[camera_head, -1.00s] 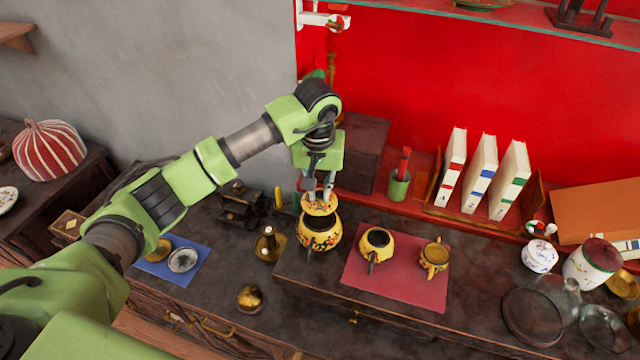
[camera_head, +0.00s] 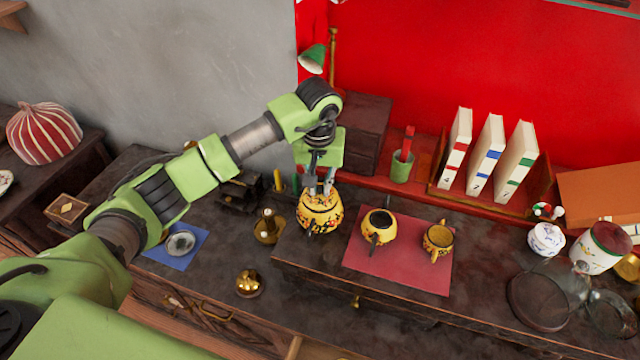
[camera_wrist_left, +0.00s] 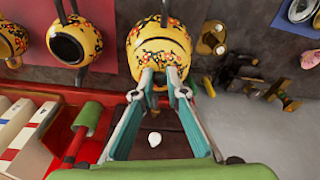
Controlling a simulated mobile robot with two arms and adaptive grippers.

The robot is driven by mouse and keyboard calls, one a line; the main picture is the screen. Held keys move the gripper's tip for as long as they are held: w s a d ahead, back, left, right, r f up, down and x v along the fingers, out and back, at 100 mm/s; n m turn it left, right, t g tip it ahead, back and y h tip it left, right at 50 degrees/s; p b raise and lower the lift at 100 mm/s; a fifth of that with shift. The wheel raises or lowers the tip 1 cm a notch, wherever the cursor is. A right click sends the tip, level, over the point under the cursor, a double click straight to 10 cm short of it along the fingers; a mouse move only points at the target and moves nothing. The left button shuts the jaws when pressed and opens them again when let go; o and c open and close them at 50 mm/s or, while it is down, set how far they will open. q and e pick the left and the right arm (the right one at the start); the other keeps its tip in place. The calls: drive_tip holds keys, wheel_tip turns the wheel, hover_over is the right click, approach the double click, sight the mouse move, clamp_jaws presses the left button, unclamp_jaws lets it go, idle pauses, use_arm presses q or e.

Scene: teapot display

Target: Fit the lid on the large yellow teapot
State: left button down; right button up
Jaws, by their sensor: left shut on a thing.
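The large yellow teapot (camera_head: 322,222), with a floral pattern and a dark spout, stands upright on the dark counter left of the red mat. Its lid (camera_head: 320,200), yellow and patterned, sits at the teapot's mouth and no open gap shows in the head view. My left gripper (camera_head: 320,188) is above the teapot, pointing down and shut on the lid's top. In the left wrist view the fingertips (camera_wrist_left: 160,77) meet at the lid, with the teapot (camera_wrist_left: 160,42) just beyond. The fingers hide the knob, and I cannot tell if the lid is fully seated. My right gripper is out of view.
A smaller open yellow teapot (camera_head: 379,227) and a yellow cup (camera_head: 438,240) stand on the red mat (camera_head: 395,272) to the right. A brass bottle (camera_head: 268,228) and candle stand close on the left. A dark box (camera_head: 366,130) stands behind.

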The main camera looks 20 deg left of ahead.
use_arm(q)
drive_tip(key=shift+f+b, duration=0.3)
drive_tip(key=shift+b, duration=0.15)
idle(0.4)
drive_tip(key=c, duration=2)
unclamp_jaws()
drive_tip(key=shift+o, duration=0.2)
wheel_tip(320, 180, up, 12)
drive_tip(key=s, duration=0.1)
drive_tip(key=shift+s+d, duration=0.15)
drive_tip(key=shift+s, duration=0.1)
